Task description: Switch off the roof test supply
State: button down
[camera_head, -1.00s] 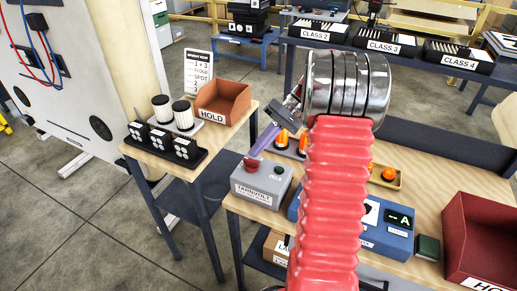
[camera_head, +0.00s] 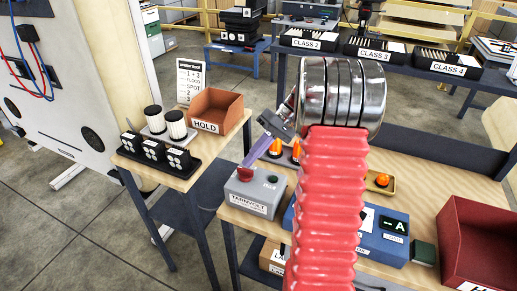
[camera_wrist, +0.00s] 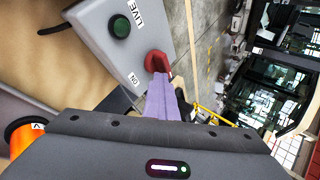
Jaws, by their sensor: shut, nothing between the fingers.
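The supply is a grey box (camera_head: 250,199) labelled TARNVOLT, on the front-left corner of the wooden bench. It has a red knob (camera_head: 245,174) and a round dark green lamp (camera_head: 272,180). In the wrist view the green lamp (camera_wrist: 120,27) has LIVE beside it, and the red knob (camera_wrist: 157,62) is just beyond my fingertips. My gripper (camera_head: 247,162) has purple fingers, shut together and empty, pointing down at the knob. In the wrist view its fingertips (camera_wrist: 158,78) overlap the knob's near edge; I cannot tell whether they touch it.
Orange beacons (camera_head: 276,148) stand behind the box. A blue unit (camera_head: 385,241) and a dark red bin (camera_head: 483,240) are to the right.

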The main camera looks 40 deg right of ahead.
jog(key=v, duration=1.3)
jog(key=shift+d, duration=0.35)
jog(key=shift+r, duration=0.15)
jog(key=s+a+r+h, duration=0.1)
jog(key=a+r+h, duration=0.1)
jog(key=a, duration=0.7)
jog(key=s+a+r+h, duration=0.2)
jog(key=a+h, duration=0.1)
jog(key=a, duration=0.7)
jog(key=s+a+f+n+t+h, duration=0.1)
jog(key=s+a+f+t+h, duration=0.3)
jog(key=s+a, duration=0.9)
jog(key=shift+a+f, duration=0.2)
jog(key=shift+f, duration=0.45)
